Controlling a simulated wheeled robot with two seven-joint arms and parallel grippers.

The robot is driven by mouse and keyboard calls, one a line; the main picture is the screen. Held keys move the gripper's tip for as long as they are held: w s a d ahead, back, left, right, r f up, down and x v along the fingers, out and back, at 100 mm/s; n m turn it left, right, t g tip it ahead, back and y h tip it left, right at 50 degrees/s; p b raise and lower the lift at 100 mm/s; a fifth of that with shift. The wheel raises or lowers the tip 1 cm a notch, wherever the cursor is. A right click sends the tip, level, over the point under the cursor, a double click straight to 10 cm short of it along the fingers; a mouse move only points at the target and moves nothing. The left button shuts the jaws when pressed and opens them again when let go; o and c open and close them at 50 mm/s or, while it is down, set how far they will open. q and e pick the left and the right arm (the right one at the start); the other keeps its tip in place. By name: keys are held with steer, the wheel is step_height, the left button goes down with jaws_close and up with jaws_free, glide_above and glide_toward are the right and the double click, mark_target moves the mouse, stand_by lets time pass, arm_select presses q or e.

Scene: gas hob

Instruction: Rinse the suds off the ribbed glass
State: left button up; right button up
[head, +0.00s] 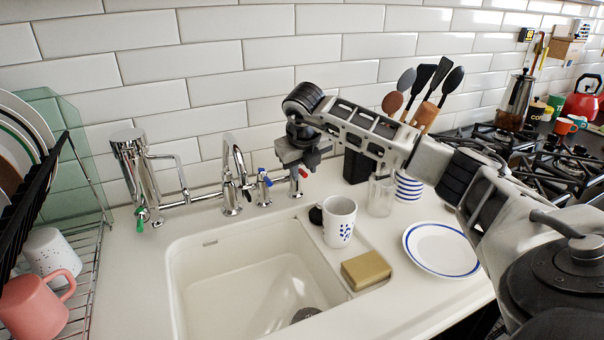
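The clear glass (381,197) stands upright on the counter behind the sink's right side, next to the striped bowls. I cannot make out ribs or suds on it at this size. My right gripper (303,168) is over the back of the sink, at the red-handled tap valve (296,187). Its fingers point down near the red handle; whether they touch it or are closed is unclear. A chrome curved spout (232,170) and a blue-handled valve (263,187) stand to its left. No water stream is visible. The white sink basin (225,285) looks empty. My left gripper is out of view.
A white mug with blue marks (339,222) and a yellowish block (366,270) sit on the ledge right of the basin. A blue-rimmed plate (440,248) and striped bowls (408,187) are further right. A dish rack (85,270) stands left. My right arm spans the right side.

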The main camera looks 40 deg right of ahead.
jaws_close()
steer(key=d+n, duration=0.1)
steer(key=n, duration=0.1)
steer(key=d+n+y, duration=0.1)
steer(key=n, duration=0.1)
steer(key=shift+s+d+t+y, duration=0.1)
steer(key=shift+s+t+y, duration=0.1)
steer(key=shift+t+y, duration=0.15)
jaws_free()
